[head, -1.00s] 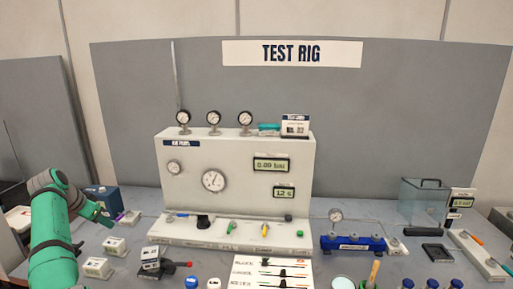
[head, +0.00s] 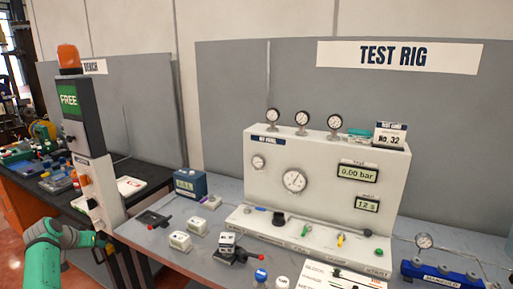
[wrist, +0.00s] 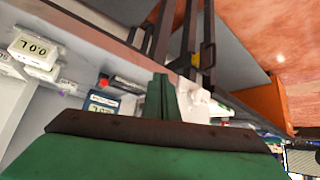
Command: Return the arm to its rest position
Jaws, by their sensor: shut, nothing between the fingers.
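My green arm shows at the lower left of the head view, bent at a dark joint. My gripper (head: 106,246) points right, low beside the bench's left end. In the wrist view, my gripper's green fingers (wrist: 161,98) are together with nothing between them. It is apart from the test rig panel (head: 325,185), which stands further right and reads 0.00 bar.
A post with a green FREE screen (head: 69,97) and an orange lamp (head: 69,57) stands just behind my arm. A blue box (head: 191,184), small white boxes (head: 180,241) and a black-based device (head: 230,249) sit on the bench.

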